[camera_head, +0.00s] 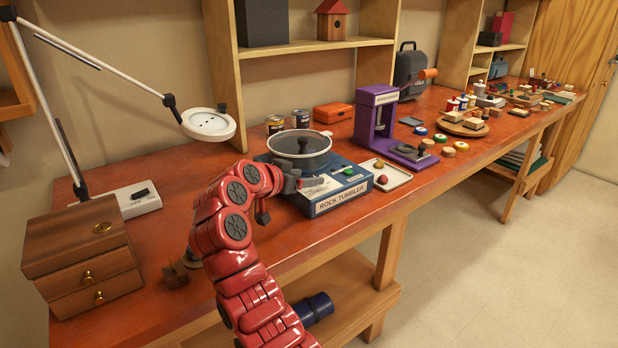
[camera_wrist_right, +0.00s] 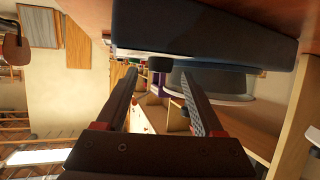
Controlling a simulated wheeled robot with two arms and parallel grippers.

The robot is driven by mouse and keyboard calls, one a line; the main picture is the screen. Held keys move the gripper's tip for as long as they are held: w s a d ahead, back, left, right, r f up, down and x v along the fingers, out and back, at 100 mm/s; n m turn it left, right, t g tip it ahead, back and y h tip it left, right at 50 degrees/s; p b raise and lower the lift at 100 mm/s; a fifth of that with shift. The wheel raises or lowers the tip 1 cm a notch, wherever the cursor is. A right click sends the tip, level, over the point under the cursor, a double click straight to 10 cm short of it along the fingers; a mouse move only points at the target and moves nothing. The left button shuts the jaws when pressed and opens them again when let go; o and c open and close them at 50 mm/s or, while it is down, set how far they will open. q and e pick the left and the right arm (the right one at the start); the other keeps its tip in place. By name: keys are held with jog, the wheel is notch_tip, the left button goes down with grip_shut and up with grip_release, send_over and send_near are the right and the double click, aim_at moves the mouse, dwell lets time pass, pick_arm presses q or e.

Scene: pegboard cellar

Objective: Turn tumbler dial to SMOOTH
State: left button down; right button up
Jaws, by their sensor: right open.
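My right gripper (camera_head: 303,184) is at the tumbler's left front, covering part of the top panel. In the right wrist view the gripper (camera_wrist_right: 159,76) is open, with the tumbler's dark side (camera_wrist_right: 205,30) close by. A dark round piece (camera_wrist_right: 161,64) shows near the fingertips; I cannot tell whether they touch it. My left gripper is out of view.
A white tray with stones (camera_head: 386,178) and a purple press (camera_head: 378,120) stand right of the tumbler. Wooden drawers (camera_head: 82,255) and a lamp (camera_head: 208,124) are at left. Cans and an orange box (camera_head: 333,112) stand behind. The bench's front edge is near.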

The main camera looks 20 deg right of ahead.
jog(key=v, duration=1.5)
jog(key=shift+s, duration=0.2)
